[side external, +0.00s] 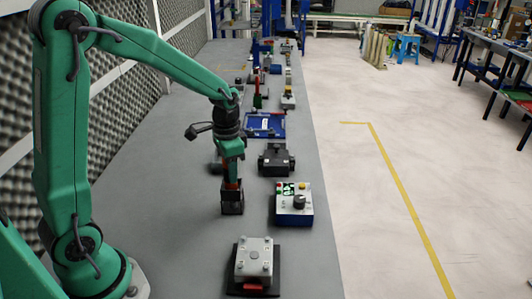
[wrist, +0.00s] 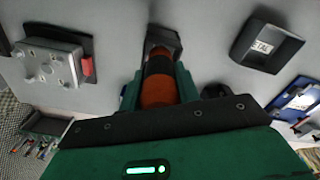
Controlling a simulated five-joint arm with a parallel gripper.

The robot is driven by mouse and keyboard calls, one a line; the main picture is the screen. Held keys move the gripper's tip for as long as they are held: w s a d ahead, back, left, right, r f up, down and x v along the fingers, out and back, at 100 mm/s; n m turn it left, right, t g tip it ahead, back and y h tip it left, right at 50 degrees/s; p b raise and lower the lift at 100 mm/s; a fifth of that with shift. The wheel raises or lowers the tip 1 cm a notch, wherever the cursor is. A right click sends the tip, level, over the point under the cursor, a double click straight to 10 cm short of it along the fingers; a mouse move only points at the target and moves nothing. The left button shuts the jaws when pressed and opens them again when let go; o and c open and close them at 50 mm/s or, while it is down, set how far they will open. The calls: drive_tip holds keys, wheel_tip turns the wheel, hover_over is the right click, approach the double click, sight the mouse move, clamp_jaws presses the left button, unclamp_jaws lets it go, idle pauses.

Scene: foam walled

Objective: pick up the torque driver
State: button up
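The torque driver (wrist: 158,88) has an orange and black round handle. It stands upright with its lower end in a dark box-like holder (side external: 232,205) on the grey table. A little of the driver's orange (side external: 231,184) shows under my gripper (side external: 232,170) in the side view. My gripper points down from above, with its green fingers on both sides of the handle, close against it in the wrist view. I cannot tell whether they press on it. The driver's tip is hidden in the holder.
A grey box with knobs on a dark base (side external: 254,262) stands in front. A blue and white control box (side external: 294,204) and a black block (side external: 276,160) stand to the right. A blue tray (side external: 265,124) lies behind. The table left of the holder is clear up to the foam wall.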

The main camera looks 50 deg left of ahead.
drive_tip(key=c, duration=0.4)
drive_tip(key=shift+o, duration=0.2)
drive_tip(key=shift+r, duration=0.15)
drive_tip(key=shift+r, duration=5.05)
wheel_tip(320, 180, up, 9)
drive_tip(key=shift+d, duration=0.1)
